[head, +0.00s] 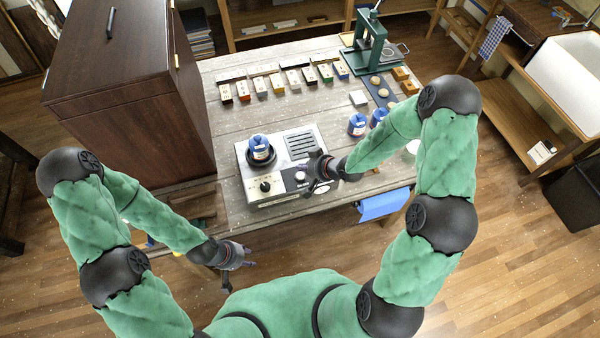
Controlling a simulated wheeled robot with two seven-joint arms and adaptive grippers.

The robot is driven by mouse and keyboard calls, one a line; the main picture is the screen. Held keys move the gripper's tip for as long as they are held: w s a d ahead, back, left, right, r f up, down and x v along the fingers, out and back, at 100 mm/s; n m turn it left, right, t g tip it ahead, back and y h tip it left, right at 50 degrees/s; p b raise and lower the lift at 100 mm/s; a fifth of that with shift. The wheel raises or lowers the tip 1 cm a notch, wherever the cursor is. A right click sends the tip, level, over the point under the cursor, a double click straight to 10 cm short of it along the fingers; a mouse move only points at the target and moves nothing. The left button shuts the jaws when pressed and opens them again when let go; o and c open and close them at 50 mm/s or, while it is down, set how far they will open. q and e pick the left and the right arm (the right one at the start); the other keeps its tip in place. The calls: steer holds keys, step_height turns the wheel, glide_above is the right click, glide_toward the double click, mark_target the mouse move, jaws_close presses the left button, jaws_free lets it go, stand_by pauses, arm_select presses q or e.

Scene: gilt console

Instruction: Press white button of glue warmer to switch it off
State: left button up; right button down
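The glue warmer (269,202) is a pale metal box near the table's front edge. A blue glue pot (261,147) sits in its round well, and a slotted grille lies to the right on its top. Its front panel has a black knob (265,187) and a round white button (300,176). My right gripper (308,187) is at the right end of this panel, just beside the button; I cannot tell whether it touches it. Its fingers are too small and dark to read. My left gripper (246,264) hangs in front of the table, away from the warmer, its opening unclear.
A dark wooden cabinet (145,100) stands at the left. Several coloured blocks (276,83) line the table's back, with a green press (372,50) at back right. Blue jars (356,125) stand right of the warmer. A blue cloth (384,205) hangs at the front edge.

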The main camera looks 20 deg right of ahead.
mark_target(303, 175)
step_height(303, 175, up, 5)
steer(key=p, duration=0.3)
steer(key=shift+f+p, duration=0.1)
steer(key=shift+p, duration=0.2)
